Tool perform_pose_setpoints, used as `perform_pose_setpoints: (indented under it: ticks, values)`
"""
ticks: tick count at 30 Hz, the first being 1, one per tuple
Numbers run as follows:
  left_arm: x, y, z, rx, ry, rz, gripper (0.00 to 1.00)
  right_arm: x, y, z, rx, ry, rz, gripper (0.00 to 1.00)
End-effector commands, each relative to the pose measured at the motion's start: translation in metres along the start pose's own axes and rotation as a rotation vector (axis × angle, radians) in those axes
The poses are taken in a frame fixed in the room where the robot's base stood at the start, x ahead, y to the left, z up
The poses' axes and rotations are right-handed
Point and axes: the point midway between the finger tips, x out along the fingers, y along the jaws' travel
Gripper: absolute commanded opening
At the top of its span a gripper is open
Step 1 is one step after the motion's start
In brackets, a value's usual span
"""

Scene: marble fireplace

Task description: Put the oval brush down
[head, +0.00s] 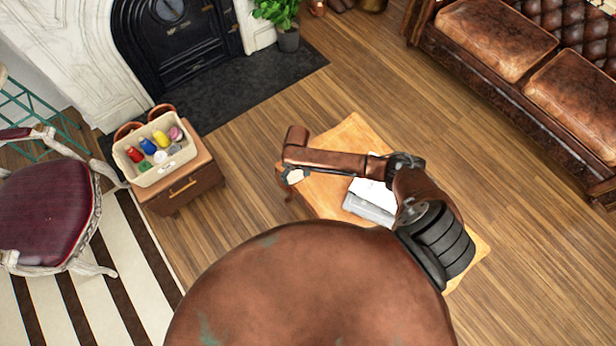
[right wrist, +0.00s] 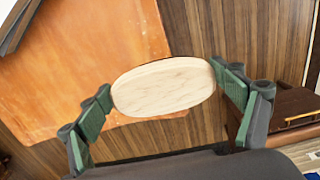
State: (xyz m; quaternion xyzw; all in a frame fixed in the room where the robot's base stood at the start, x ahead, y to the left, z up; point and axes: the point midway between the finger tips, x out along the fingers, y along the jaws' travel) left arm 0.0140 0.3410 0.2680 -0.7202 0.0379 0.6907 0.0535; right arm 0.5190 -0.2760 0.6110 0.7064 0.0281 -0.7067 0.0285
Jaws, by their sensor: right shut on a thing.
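The oval brush (right wrist: 164,88) shows in the right wrist view as a pale wooden oval. It sits between the two green-padded fingers of my right gripper (right wrist: 160,83), which is shut on it. In the head view the brush is a small pale patch (head: 295,175) below the end of my right arm, at the left edge of the orange-brown wooden table (head: 352,132). In the wrist view the tabletop (right wrist: 75,65) lies beneath and to the left of it, with floor also below. Any bristles are hidden. My left gripper is out of view.
A white and grey boxy object (head: 368,208) lies on the table, partly behind my arm. A cream crate (head: 158,180) with several coloured items stands on a small brown cabinet (head: 185,190) at left. A leather sofa (head: 495,40) is at upper right. The table's upper part looks clear.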

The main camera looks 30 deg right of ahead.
Motion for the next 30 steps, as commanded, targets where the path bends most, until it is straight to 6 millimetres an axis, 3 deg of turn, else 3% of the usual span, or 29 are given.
perform_pose_setpoints:
  ticks: [3,7,14,21,30]
  values:
    - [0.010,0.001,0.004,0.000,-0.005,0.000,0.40,0.027,0.018,0.003,0.001,-0.004,0.002,0.64]
    - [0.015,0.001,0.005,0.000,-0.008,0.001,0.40,0.042,0.031,0.003,0.001,-0.002,0.000,0.64]
    - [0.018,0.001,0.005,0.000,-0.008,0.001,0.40,0.052,0.041,0.003,0.001,0.000,0.000,0.64]
    - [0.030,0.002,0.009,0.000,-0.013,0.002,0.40,0.086,0.045,0.004,-0.001,-0.003,0.000,0.64]
    - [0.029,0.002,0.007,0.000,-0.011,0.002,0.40,0.087,0.045,0.003,-0.001,0.001,-0.001,0.64]
